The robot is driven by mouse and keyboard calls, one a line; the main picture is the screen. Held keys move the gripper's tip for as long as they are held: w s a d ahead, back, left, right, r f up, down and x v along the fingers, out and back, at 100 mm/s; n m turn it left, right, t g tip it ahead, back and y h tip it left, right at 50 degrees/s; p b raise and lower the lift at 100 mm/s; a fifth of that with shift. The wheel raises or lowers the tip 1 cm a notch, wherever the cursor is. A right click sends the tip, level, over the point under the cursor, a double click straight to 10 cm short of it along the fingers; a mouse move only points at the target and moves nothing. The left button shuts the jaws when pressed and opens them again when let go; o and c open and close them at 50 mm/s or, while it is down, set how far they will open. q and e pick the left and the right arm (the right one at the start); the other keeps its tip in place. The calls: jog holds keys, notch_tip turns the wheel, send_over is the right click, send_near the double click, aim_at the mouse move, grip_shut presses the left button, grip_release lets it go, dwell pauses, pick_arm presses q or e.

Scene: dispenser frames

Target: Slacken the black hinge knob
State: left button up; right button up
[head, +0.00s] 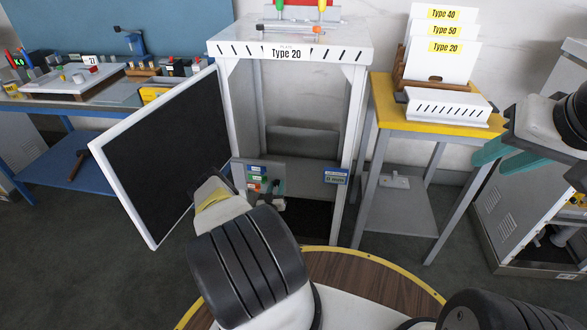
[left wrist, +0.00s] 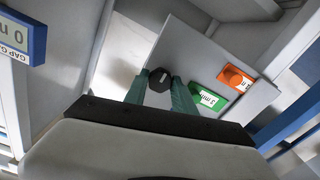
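A black faceted knob (left wrist: 160,80) sticks out beside a light grey panel in the left wrist view. My left gripper (left wrist: 160,82) has one teal finger on each side of it, and both fingertips appear to touch its sides. I cannot tell the gripped knob apart there. My right gripper (head: 487,166) is at the right, with its teal fingers apart and empty, far from the frame.
A white-edged black door (head: 152,155) stands swung out at the frame's left. Orange (left wrist: 235,76) and green (left wrist: 209,100) labelled blocks sit close to my left fingers. A blue gap display (head: 336,177) is on the frame's right post. A yellow-topped stand (head: 385,98) is at right.

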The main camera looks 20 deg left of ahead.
pick_arm(q)
grip_shut()
jog(key=shift+n, duration=0.4)
jog(key=n, duration=0.4)
jog(key=shift+n, duration=0.3)
jog(key=n, duration=0.4)
jog(key=shift+n, duration=0.3)
jog(key=n, duration=0.4)
jog(key=shift+n, duration=0.3)
jog(key=n, duration=0.5)
jog(key=shift+s+f, duration=0.1)
jog(key=shift+n, duration=0.3)
